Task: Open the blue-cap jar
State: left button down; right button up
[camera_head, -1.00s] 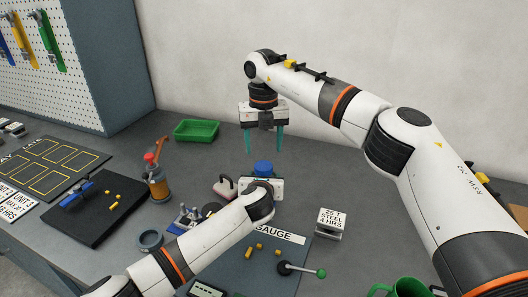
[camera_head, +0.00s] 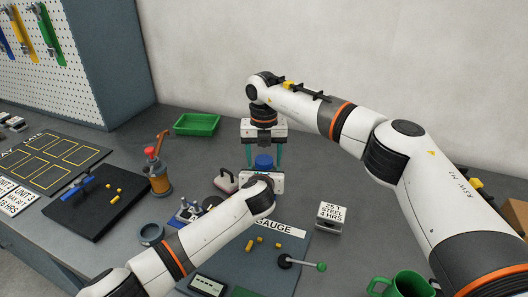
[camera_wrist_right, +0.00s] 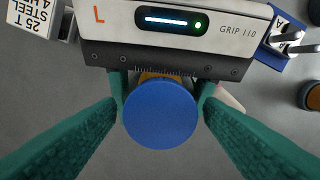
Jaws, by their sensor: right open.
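The blue-cap jar shows its round blue cap (camera_head: 264,161) from the side in the head view and from above in the right wrist view (camera_wrist_right: 160,114). A sliver of its amber body (camera_wrist_right: 160,77) shows behind the cap. My left gripper (camera_wrist_right: 161,92), marked L, has its short teal fingers on both sides of the jar below the cap and appears shut on it; its contact is partly hidden. My right gripper (camera_head: 264,160) points straight down over the jar. Its teal fingers are open on either side of the cap, with gaps showing in the wrist view.
A grey pad marked GAUGE (camera_head: 223,248) lies in front, with a green-knobbed lever (camera_head: 300,262).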

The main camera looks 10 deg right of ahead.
jog(key=c, duration=1)
jog(key=shift+n, duration=1.5)
jog(key=o, duration=1.1)
jog(key=shift+r, duration=0.1)
notch_tip(320, 180, up, 4)
jog(key=shift+r, duration=0.15)
jog(key=shift+c, duration=0.5)
notch_tip(320, 180, up, 3)
jog(key=shift+r+n, duration=0.2)
jog(key=shift+n, duration=0.5)
jog(key=shift+c, duration=1)
jog(key=shift+f, duration=3.9)
